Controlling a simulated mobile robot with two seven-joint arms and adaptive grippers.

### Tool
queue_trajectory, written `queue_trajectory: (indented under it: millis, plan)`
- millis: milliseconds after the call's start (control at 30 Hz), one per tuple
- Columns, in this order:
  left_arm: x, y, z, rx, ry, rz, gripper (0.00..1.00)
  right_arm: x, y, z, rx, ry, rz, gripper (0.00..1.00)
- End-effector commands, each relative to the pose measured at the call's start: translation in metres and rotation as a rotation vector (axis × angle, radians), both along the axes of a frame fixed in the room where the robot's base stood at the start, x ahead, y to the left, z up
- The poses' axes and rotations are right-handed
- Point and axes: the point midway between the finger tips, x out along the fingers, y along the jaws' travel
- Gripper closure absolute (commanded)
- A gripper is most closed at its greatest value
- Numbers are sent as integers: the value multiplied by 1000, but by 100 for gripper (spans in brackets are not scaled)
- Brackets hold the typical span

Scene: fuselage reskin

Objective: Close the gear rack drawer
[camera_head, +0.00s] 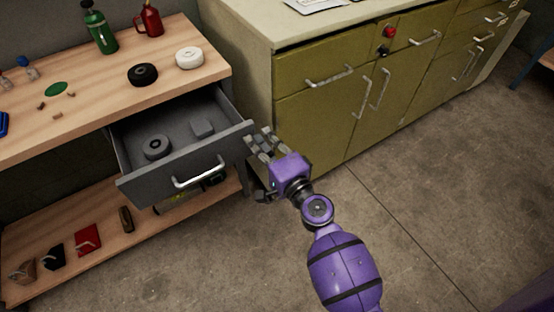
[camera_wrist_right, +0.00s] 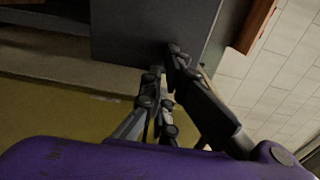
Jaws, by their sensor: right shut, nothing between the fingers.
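The grey gear rack drawer (camera_head: 150,188) stands pulled out from under the wooden workbench top, with a pale bar handle (camera_head: 198,174) on its front. Inside it lie a dark ring-shaped part (camera_head: 156,147) and a small grey block (camera_head: 203,128). My right gripper (camera_head: 260,142) is shut and empty, just beside the drawer's right front corner. In the right wrist view its fingers (camera_wrist_right: 168,75) point at a dark grey panel (camera_wrist_right: 140,32), which looks like part of the drawer; I cannot tell whether they touch it. My left gripper is not in view.
The workbench top (camera_head: 110,105) holds a black ring (camera_head: 143,74), a white ring (camera_head: 189,58), a green bottle (camera_head: 99,32) and a red can (camera_head: 149,20). A lower shelf (camera_head: 110,238) carries several tools. An olive cabinet (camera_head: 310,115) stands close on the right. The floor in front is clear.

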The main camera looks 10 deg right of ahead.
Motion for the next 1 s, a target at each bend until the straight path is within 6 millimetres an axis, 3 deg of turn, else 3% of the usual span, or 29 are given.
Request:
queue_trajectory:
  millis: [100,500,733,1000]
  plan:
    - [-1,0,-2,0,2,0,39,35,12,1,1,-3,2,100]
    - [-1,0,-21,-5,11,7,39,133,44,-2,0,0,1,100]
    - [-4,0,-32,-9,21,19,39,170,55,-2,1,0,0,100]
    - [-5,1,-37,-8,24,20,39,191,62,2,0,-3,1,100]
